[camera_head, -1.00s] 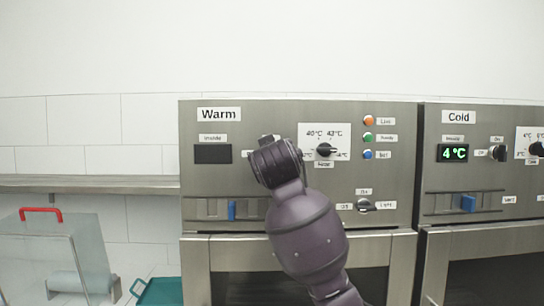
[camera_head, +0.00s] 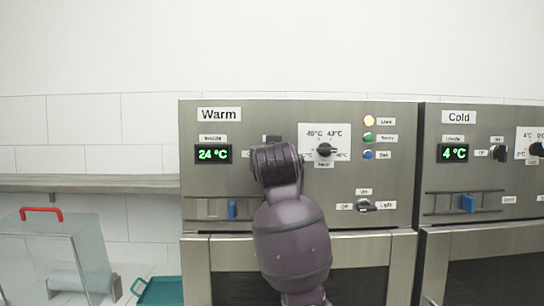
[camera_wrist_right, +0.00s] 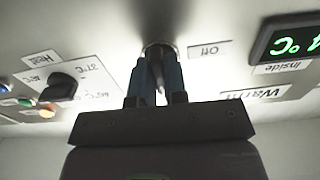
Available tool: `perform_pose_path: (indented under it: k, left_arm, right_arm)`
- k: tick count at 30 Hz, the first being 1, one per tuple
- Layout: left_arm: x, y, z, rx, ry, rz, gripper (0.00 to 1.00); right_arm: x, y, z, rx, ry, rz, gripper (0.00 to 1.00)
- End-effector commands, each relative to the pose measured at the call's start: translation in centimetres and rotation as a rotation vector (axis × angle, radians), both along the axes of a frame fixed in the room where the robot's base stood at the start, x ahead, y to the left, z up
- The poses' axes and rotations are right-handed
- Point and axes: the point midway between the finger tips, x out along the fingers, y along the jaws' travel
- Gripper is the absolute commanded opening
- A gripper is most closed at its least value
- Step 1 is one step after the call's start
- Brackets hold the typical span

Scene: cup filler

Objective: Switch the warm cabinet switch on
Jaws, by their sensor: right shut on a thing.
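The Warm cabinet's panel (camera_head: 225,178) fills the middle of the head view. Its display (camera_head: 212,154) is lit and reads 24 °C. The top lamp (camera_head: 369,121) glows pale yellow. My right arm covers the switch in the head view. In the right wrist view, my right gripper (camera_wrist_right: 155,76) is shut on the dark switch knob (camera_wrist_right: 158,50) at the panel, a finger on each side. An "Off" label (camera_wrist_right: 210,50) is beside it. My left gripper is not in view.
The heat dial (camera_head: 324,150) and light switch (camera_head: 363,205) are right of my arm. A blue slider (camera_head: 232,210) is lower left. The Cold cabinet (camera_head: 485,175) adjoins at right. A clear box with a red handle (camera_head: 41,211) and a teal tray (camera_head: 160,291) are at left.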

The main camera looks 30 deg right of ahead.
Motion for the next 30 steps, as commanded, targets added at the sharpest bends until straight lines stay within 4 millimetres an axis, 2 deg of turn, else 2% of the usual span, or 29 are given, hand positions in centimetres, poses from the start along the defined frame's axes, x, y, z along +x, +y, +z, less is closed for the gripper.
perform_pose_path:
  k: [6,7,11,22,26,30]
  left_arm:
    - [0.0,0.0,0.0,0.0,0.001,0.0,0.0]
    - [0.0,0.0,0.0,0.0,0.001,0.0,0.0]
    - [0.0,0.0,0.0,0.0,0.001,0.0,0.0]
    - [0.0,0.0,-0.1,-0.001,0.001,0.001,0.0]
    - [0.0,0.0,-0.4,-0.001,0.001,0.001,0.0]
    - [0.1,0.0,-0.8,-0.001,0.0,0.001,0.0]
  right_arm:
    - [0.0,0.0,0.1,0.002,-0.004,0.001,0.0]
    - [0.0,0.0,0.1,0.002,-0.004,0.001,0.17]
    - [0.0,0.0,0.1,0.002,-0.003,0.001,0.37]
    - [-0.4,0.3,0.0,0.0,-0.002,0.001,0.38]
    - [-1.6,1.1,0.0,0.0,-0.004,0.002,0.38]
    - [-3.8,2.4,0.0,0.0,-0.005,0.003,0.38]
